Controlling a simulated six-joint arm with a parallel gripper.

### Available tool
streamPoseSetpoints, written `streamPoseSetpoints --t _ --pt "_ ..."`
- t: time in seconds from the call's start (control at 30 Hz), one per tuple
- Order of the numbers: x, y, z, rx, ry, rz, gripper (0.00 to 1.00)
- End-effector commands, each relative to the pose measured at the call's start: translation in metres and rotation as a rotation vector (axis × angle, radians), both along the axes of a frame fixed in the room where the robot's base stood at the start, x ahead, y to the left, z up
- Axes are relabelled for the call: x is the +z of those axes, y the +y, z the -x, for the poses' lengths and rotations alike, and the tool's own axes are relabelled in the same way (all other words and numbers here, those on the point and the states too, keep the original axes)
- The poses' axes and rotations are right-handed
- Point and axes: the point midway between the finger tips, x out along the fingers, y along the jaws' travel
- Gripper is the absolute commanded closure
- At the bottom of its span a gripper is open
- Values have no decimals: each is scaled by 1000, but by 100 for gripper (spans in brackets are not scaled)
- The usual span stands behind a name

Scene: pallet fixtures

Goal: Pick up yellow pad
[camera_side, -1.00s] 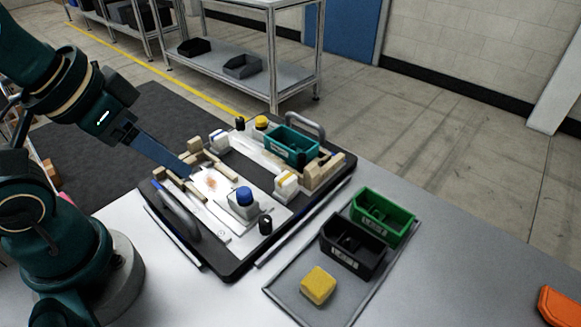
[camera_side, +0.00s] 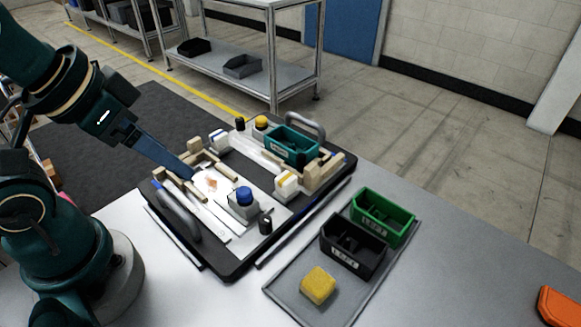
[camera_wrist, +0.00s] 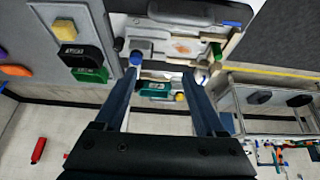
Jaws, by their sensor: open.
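The yellow pad (camera_side: 318,286) is a small block lying on the front end of a grey tray in the side view. It also shows at the upper left of the wrist view (camera_wrist: 66,28). My gripper (camera_side: 190,176) is over the left part of the black-edged pallet, well away from the pad. In the wrist view my gripper (camera_wrist: 162,74) has its two long fingers apart, with nothing held between them. The pad is outside the fingers, off to their left in that view.
The grey tray (camera_side: 284,289) also bears a black bin (camera_side: 352,246) and a green bin (camera_side: 382,216) behind the pad. The pallet (camera_side: 226,272) carries wooden blocks, a teal bin (camera_side: 291,146) and a blue-topped block (camera_side: 243,204). An orange object (camera_side: 560,307) lies far right.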

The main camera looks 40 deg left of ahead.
Motion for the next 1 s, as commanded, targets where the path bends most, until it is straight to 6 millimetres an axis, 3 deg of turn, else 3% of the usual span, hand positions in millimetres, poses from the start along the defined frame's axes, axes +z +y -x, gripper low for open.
streamPoseSetpoints --t 0.4,0.57,0.8,1.0 --pt "0 0 1 35 4 19 18" --pt "23 -3 -17 144 -25 89 18" --pt "40 -32 -54 193 56 168 18" --pt "31 -76 -85 189 166 192 18"
